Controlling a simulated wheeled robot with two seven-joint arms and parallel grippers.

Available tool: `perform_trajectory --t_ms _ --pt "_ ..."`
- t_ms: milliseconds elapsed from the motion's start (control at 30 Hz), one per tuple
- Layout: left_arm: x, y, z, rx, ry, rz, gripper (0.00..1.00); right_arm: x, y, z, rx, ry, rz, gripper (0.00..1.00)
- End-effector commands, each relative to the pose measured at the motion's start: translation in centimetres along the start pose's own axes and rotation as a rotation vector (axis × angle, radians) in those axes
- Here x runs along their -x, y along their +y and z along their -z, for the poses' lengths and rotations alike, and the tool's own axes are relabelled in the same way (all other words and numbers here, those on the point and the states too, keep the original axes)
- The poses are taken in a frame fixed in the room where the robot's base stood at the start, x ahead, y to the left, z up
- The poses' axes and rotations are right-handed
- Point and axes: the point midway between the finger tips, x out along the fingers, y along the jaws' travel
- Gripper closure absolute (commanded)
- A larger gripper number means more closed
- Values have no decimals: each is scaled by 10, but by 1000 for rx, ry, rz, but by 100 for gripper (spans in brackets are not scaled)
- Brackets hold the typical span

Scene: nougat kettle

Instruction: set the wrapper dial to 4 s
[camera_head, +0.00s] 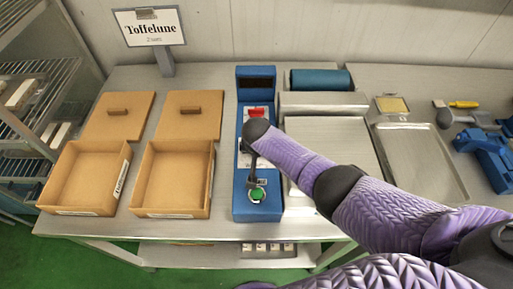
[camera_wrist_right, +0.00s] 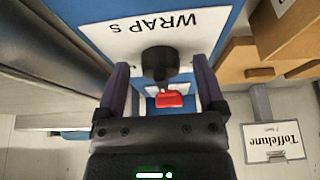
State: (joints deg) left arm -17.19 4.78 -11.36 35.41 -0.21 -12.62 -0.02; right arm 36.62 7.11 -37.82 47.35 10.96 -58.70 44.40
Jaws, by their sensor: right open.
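The wrapper dial (camera_wrist_right: 158,60) is a black knob beside a white "WRAP s" label (camera_wrist_right: 160,28) in the right wrist view, where the lettering is upside down. My right gripper (camera_wrist_right: 160,72) is open, with one finger on each side of the knob; I cannot tell whether they touch it. In the head view the blue wrapper panel (camera_head: 242,207) stands mid-table, and my right gripper (camera_head: 251,172) is over it. My wrist hides the dial there, and its setting cannot be read. My left gripper is not in view.
The panel has a red switch (camera_head: 257,111), a green button (camera_head: 257,194) and a dark display (camera_head: 256,82). Two open boxes (camera_head: 172,214) with lids stand left. A "Toffelune" sign (camera_head: 149,27) stands behind.

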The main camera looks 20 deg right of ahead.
Motion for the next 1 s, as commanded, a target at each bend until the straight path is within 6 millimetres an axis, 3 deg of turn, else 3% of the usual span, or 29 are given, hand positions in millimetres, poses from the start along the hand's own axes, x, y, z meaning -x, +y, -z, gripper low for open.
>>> perform_trajectory --t_ms 167,333,500,633,1000 --pt "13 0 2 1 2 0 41 15 0 1 1 -1 1 12" --pt "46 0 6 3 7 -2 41 60 0 3 0 2 3 12" --pt "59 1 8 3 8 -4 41 91 0 2 0 1 1 12" --pt "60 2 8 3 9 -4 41 100 0 0 0 0 1 12" --pt "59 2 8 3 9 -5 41 99 0 0 0 0 0 12"
